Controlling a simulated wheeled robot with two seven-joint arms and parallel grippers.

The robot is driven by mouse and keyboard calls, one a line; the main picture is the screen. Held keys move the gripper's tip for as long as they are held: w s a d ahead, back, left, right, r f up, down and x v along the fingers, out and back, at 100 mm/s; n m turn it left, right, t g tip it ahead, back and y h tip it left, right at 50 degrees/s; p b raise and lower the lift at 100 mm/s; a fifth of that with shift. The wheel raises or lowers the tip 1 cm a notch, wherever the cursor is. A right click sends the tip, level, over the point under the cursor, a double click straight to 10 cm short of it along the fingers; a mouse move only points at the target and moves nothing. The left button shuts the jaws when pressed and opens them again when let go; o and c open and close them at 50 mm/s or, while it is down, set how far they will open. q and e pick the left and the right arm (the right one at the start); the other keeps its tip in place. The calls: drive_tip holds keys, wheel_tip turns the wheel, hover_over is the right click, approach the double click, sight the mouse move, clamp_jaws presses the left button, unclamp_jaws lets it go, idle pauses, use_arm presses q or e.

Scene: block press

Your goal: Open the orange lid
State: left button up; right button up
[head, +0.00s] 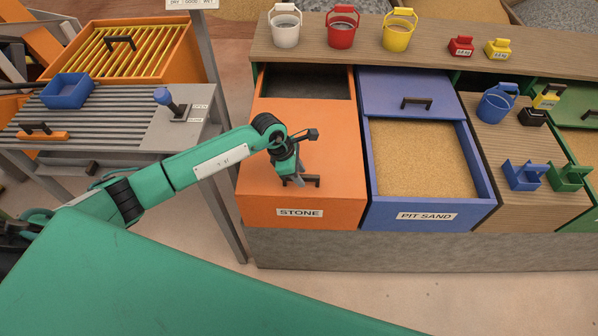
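The orange lid (330,137) lies flat over the front part of the orange bin labelled STONE (299,213). A dark recess (307,83) shows behind its back edge. A dark bar handle (313,182) sits near the lid's front edge. My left gripper (296,180) points down at this handle, its fingertips at the bar's left and middle part. The gripper hides part of the handle, and whether the fingers are closed on it cannot be told. My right gripper is not in view.
The blue PIT SAND bin (483,180) stands right of the orange one, its blue lid (405,93) at the back and sand showing. Buckets, including a red one (341,27), stand on the shelf behind. A slatted table (90,110) with a blue tray (67,91) is left.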

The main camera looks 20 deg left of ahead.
use_arm(q)
clamp_jaws()
